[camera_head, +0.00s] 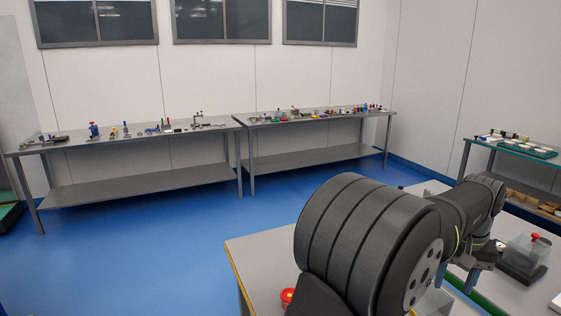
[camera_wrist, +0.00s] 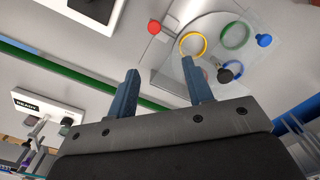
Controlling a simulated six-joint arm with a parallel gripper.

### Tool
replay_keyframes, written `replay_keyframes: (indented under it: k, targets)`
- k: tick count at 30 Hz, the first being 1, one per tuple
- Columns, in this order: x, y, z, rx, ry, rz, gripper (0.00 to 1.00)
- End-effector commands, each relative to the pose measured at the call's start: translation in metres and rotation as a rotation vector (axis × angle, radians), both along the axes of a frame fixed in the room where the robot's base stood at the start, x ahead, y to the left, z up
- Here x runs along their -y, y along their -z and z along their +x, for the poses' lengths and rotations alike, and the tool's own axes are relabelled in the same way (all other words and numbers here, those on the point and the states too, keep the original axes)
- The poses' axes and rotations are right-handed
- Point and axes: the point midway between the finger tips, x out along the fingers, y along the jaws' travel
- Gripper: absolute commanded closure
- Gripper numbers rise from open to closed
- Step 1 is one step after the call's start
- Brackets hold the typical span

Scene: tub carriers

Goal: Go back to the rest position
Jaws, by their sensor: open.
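My gripper (camera_wrist: 160,68) shows in the wrist view with its two blue-grey fingers apart and nothing between them. In the head view my gripper (camera_head: 470,282) hangs low over the workbench at the right, partly hidden by my own arm. A clear tub (camera_head: 526,250) with a red knob stands on a dark base to the right of the gripper. In the wrist view a see-through piece (camera_wrist: 212,55) with a yellow ring, a green ring and red, blue and black knobs lies beyond the right finger, apart from it.
The grey workbench (camera_head: 258,262) has a red button (camera_head: 288,295) near its left side. A green strip (camera_wrist: 155,104) crosses the bench behind the fingers. A white box marked READY (camera_wrist: 42,106) lies left. Side benches (camera_head: 120,140) line the far wall; the blue floor (camera_head: 180,240) between is clear.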

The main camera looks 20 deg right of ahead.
Motion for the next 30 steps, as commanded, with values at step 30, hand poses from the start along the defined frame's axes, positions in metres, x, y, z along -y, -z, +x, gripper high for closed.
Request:
replay_keyframes:
  k: [30]
  targets:
    - [-0.094,-0.003,0.16,0.0,0.35,0.0,0.53]
